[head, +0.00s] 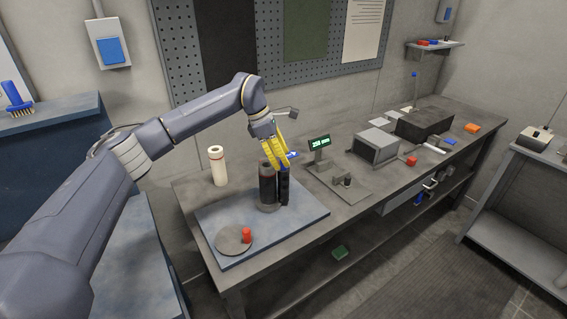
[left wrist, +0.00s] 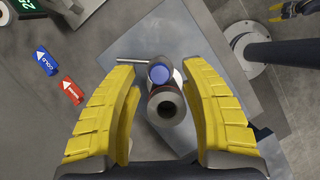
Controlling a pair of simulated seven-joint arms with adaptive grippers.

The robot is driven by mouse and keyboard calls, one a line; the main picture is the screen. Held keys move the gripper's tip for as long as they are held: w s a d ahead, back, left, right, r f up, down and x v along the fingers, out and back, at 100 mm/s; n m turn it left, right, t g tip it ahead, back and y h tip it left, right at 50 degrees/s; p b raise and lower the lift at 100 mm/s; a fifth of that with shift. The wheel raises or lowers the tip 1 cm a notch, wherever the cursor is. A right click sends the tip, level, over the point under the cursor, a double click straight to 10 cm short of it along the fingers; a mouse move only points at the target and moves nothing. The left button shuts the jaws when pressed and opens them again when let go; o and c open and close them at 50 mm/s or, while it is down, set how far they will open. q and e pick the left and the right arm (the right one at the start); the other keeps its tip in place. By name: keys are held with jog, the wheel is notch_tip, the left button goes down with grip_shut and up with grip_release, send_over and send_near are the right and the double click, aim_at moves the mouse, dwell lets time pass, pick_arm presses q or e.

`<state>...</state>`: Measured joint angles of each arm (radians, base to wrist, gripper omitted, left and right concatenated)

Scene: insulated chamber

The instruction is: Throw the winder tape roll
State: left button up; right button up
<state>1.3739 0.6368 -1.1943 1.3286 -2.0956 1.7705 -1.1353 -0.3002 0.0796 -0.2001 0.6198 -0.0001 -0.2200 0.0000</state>
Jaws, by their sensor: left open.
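I cannot tell for sure which thing is the winder tape roll. My left gripper (head: 280,152) is open just above these. In the left wrist view, a dark hollow-topped cylinder (left wrist: 167,109) shows between the spread yellow fingers, apart from both. A blue round cap (left wrist: 160,74) and a grey rod (left wrist: 129,62) show beside it. A yellow-fingered gripper (left wrist: 284,10), apparently my right one, is cut off there.
A grey disc (head: 232,241) with a red knob (head: 246,235) is on the board (head: 302,216). A green-lit display (head: 319,142), a grey box (head: 376,146) and a dark case (head: 425,124) stand further right.

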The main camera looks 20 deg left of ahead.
aim_at(287, 173)
pick_arm(q)
jog(key=shift+x, duration=1.15)
grip_shut()
